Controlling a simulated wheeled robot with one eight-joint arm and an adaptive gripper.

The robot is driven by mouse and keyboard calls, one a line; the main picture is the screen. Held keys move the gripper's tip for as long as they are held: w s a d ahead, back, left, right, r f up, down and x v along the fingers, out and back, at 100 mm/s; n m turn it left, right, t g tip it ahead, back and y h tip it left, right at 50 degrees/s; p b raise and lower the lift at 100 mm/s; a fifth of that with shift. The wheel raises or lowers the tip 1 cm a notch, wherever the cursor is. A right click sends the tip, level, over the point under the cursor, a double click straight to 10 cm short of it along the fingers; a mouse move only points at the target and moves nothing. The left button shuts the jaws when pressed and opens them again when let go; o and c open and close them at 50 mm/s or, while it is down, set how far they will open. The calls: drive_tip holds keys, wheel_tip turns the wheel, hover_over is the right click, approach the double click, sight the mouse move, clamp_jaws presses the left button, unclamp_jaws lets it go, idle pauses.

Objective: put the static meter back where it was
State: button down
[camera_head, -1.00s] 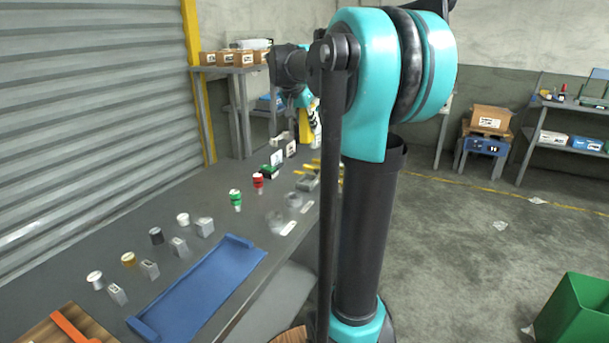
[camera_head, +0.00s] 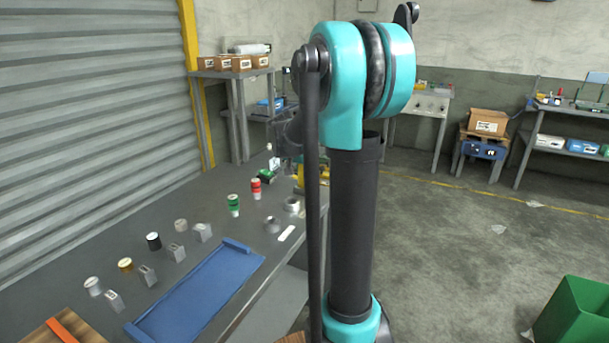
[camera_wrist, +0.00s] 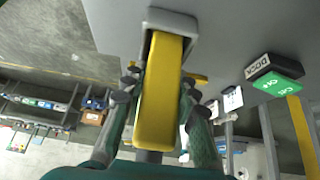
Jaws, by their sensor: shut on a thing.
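The static meter appears to be the yellow, long-bodied thing (camera_wrist: 158,105) between my fingers in the wrist view. My gripper (camera_wrist: 160,80) is shut on it, one dark finger on each side. The meter's far end lies at a grey, open-topped holder (camera_wrist: 172,20) on the grey table; the holder's rim shows around that end. I cannot tell how deep it sits. In the head view a yellow patch (camera_head: 301,178), likely the meter, shows low over the table's far end, partly hidden by my arm. The fingers are not clear there.
A green-topped box marked DOCK (camera_wrist: 275,82) stands to the right in the wrist view. On the table are a red-and-white container (camera_head: 256,188), a green one (camera_head: 233,205), grey rings (camera_head: 272,224) and a blue tray (camera_head: 195,297). A green bin (camera_head: 575,310) stands on the floor.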

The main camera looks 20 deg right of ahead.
drive_tip(key=shift+f, duration=0.15)
drive_tip(key=c, duration=1.2)
unclamp_jaws()
drive_tip(key=v, duration=1.2)
